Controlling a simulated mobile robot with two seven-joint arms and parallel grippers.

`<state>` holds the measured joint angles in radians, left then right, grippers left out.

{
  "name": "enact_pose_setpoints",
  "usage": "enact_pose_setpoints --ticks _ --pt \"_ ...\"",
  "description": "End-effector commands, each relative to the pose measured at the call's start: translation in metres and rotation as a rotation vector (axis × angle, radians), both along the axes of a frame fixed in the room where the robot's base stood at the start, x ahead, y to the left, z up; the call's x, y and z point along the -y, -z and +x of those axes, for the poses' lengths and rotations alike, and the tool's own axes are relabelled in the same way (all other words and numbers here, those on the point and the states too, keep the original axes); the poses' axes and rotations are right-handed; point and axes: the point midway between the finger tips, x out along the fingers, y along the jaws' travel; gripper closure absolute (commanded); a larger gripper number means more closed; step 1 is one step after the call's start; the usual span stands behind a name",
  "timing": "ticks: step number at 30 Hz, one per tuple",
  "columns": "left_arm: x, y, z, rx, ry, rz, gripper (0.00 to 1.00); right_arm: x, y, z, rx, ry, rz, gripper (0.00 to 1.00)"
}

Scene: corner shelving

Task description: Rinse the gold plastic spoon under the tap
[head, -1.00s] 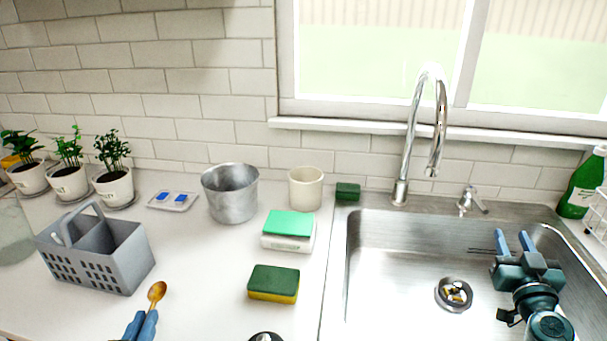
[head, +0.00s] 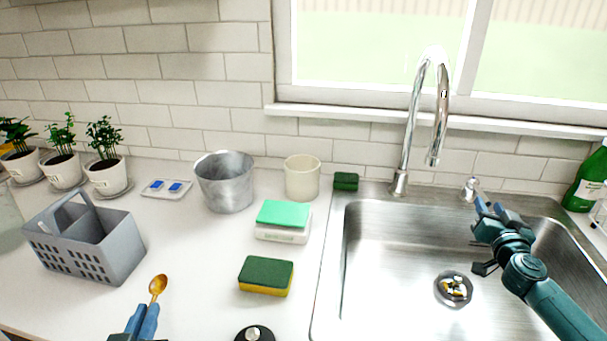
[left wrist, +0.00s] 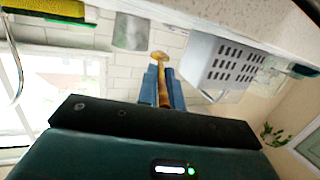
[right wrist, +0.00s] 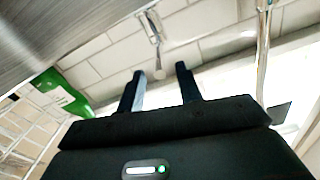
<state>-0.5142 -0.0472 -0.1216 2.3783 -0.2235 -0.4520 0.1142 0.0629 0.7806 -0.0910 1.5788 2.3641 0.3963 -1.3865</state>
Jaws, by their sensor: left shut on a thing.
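The gold plastic spoon (head: 158,287) is held in my left gripper (head: 143,318), which is shut on it above the front left of the counter. The spoon also shows between the blue fingers in the left wrist view (left wrist: 159,72). My right gripper (head: 487,207) is at the tap's handle (head: 470,188), at the back of the sink. In the right wrist view its two fingers (right wrist: 160,75) are apart with nothing between them, and the handle (right wrist: 151,28) lies just beyond the tips. The tall chrome tap (head: 412,120) arches over the sink (head: 390,270). No water shows.
A grey caddy (head: 120,250), metal pot (head: 226,182), cream cup (head: 302,178), green-topped box (head: 283,222) and green-yellow sponge (head: 266,276) stand on the counter. A green bottle (head: 588,180) is at the right. The sink is empty around its drain (head: 453,289).

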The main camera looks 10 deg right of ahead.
Motion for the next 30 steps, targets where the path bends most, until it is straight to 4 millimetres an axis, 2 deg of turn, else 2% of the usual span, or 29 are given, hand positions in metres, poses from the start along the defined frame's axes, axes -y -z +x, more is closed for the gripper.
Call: enact_pose_setpoints --ticks 3,7,19,30 --pt "0.0 0.003 0.0 0.0 0.0 0.0 1.0 0.005 0.001 0.015 0.002 0.002 0.001 0.65" --pt "0.0 0.004 0.0 0.001 0.0 0.0 1.0 0.009 0.0 0.025 0.001 0.001 0.001 0.65" --pt "0.0 0.005 0.0 0.0 0.0 0.0 1.0 0.01 0.0 0.03 -0.001 0.0 0.0 0.66" --pt "0.0 0.005 0.0 0.0 0.0 0.0 1.0 0.01 0.0 0.03 0.0 0.0 -0.001 0.96"
